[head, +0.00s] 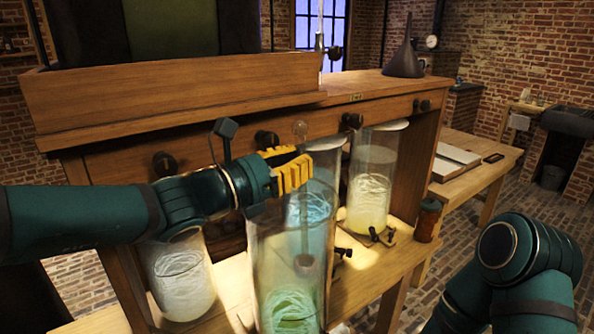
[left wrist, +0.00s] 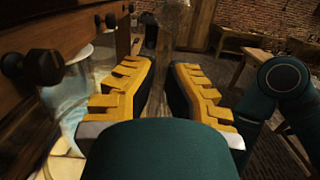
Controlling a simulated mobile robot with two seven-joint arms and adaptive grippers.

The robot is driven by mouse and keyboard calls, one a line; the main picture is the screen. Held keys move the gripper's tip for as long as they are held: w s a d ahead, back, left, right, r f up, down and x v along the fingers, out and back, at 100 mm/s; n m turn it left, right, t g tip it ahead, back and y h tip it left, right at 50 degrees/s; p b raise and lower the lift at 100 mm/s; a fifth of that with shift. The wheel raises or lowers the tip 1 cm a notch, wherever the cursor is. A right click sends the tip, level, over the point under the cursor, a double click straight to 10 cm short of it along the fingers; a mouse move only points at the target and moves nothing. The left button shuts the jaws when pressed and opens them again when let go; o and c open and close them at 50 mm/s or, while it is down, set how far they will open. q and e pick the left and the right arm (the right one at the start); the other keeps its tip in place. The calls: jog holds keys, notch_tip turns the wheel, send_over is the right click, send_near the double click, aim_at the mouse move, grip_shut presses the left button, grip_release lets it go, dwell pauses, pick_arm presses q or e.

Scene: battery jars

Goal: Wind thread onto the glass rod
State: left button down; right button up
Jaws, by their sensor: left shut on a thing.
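My left gripper (head: 291,172), with yellow fingers, is shut on the clear glass rod (head: 300,131) above the front jar. The rod's round knob shows above the fingers, and its lower part appears to hang inside the jar. In the left wrist view the rod (left wrist: 166,42) shows faintly between the fingers (left wrist: 160,88). The tall front glass jar (head: 258,250) holds green thread-like coils (head: 290,310) low down. No thread is clearly visible on the rod. My right gripper is out of view; only that arm's links show at bottom right.
Other jars hold pale coils (head: 182,285), blue coils (head: 308,207) and yellowish coils (head: 368,200) close around the front jar. A brown bottle (head: 428,220) stands at the shelf's right. Black knobs (head: 353,120) jut from the wooden cabinet behind.

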pick_arm(q)
notch_tip(320, 180, up, 24)
jog(key=s+a+p, duration=0.1)
jog(key=p, duration=1.4)
jog(key=shift+s+f, duration=0.25)
jog(key=shift+s, duration=0.15)
